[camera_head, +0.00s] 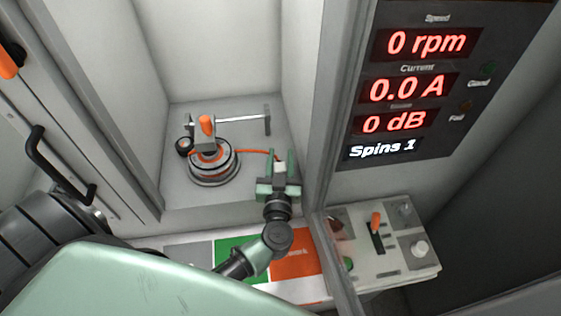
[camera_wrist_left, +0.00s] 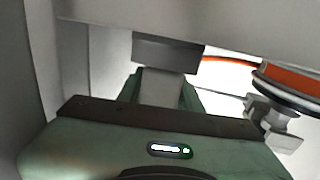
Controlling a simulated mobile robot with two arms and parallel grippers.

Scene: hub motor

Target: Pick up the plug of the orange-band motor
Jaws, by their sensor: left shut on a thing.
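The orange-band motor (camera_head: 214,163) sits on a round base inside the grey test bay, under an orange-handled clamp. It also shows at the right edge of the wrist view (camera_wrist_left: 290,82). An orange cable (camera_head: 255,151) runs right from it to the pale plug (camera_head: 280,167). My left gripper (camera_head: 280,163) is shut on the plug, with a green finger on either side. In the left wrist view the grey plug (camera_wrist_left: 166,90) shows between the fingers, partly hidden by the gripper body. My right gripper is not in view.
A metal bar (camera_head: 230,121) stands behind the motor. The bay's right wall post (camera_head: 310,150) is close to my left gripper. Green and orange pads (camera_head: 295,257) lie in front, and a control box with an orange lever (camera_head: 376,221) stands right.

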